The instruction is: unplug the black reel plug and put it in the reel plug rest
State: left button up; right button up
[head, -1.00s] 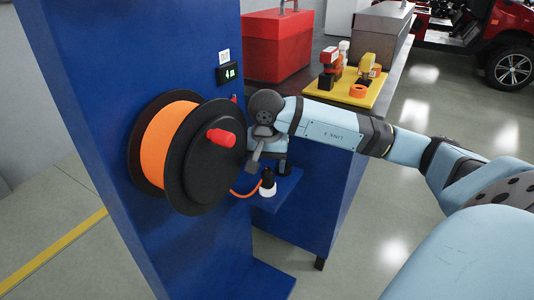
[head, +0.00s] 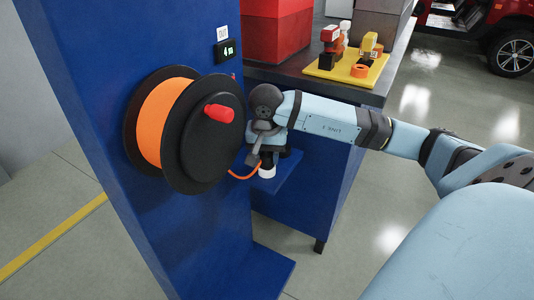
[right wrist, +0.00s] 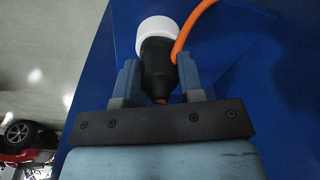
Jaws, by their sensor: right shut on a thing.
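The black reel plug (right wrist: 157,62) shows in the right wrist view between the fingers of my right gripper (right wrist: 158,78). A white round piece (right wrist: 155,34) is at its far end; I cannot tell if it belongs to the plug or to a socket or rest. In the head view my right gripper (head: 265,156) is shut on the plug and mostly hides it. The white piece (head: 267,172) shows below, by a small blue shelf (head: 284,174). An orange cable (head: 240,176) runs from the reel (head: 205,145) to the plug. My left gripper is not in view.
The reel, with a red handle (head: 219,113), hangs on a blue post (head: 95,80) close left of my gripper. A bench behind bears a red box (head: 276,35) and a yellow tray (head: 345,68).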

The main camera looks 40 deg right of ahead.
jog(key=shift+o, duration=0.6)
grip_shut()
jog(key=shift+r+p, duration=0.4)
jog(key=shift+r, duration=0.25)
jog(key=shift+o, duration=1.2)
grip_release()
grip_shut()
jog(key=shift+r+p, duration=1.1)
jog(key=shift+r, duration=0.5)
